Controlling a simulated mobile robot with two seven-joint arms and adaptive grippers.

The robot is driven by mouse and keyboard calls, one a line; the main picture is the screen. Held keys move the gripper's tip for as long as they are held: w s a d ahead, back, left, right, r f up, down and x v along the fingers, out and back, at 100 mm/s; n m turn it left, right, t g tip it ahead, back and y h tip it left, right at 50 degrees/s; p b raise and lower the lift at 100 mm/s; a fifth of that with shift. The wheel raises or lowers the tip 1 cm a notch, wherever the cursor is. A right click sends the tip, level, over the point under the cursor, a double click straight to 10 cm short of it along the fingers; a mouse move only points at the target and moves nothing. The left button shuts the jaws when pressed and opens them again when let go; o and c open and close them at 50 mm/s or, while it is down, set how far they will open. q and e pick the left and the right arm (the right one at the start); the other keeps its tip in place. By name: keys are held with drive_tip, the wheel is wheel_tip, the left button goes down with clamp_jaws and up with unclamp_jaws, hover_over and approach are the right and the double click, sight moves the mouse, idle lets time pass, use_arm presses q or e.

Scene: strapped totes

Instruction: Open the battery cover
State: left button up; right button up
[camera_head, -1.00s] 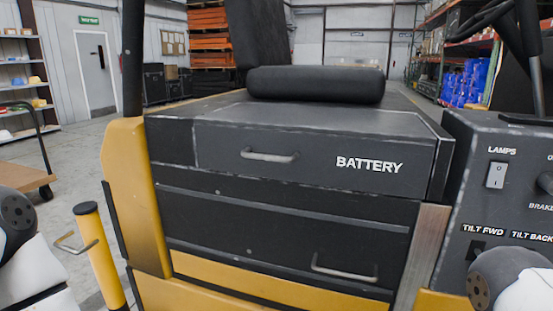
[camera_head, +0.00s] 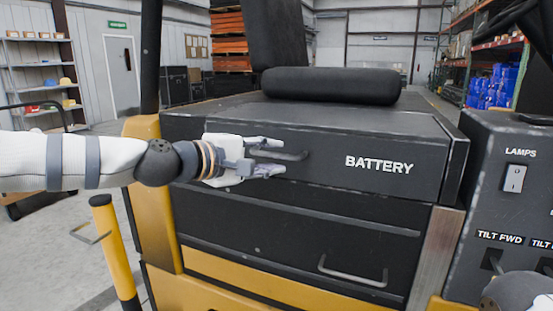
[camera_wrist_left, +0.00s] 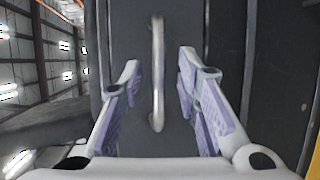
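The battery cover (camera_head: 340,145) is a dark grey panel with white BATTERY lettering. It sits flush on the front of the vehicle, and looks closed. Its bar handle (camera_head: 290,155) is on the left part of the cover. My left gripper (camera_head: 275,157) is open, its two fingers above and below the handle. In the left wrist view the handle (camera_wrist_left: 158,75) stands between the spread fingers, apart from both. My right gripper does not show; only a part of my right arm is at the lower right corner of the head view.
A lower panel has its own handle (camera_head: 352,272). A yellow post (camera_head: 113,250) stands at the left. A control panel (camera_head: 512,195) with a LAMPS switch is at the right. A black seat cushion (camera_head: 330,86) lies above the cover.

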use_arm(q)
drive_tip(key=shift+x, duration=1)
drive_tip(key=shift+r, duration=0.1)
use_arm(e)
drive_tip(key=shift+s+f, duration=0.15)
use_arm(q)
clamp_jaws()
drive_tip(key=shift+r, duration=0.1)
wheel_tip(320, 180, up, 18)
drive_tip(key=w+g+p, duration=0.1)
drive_tip(key=w, duration=0.1)
drive_tip(key=shift+d+r+y, duration=0.2)
drive_tip(key=shift+d+y, duration=0.1)
drive_tip(key=shift+y, duration=0.1)
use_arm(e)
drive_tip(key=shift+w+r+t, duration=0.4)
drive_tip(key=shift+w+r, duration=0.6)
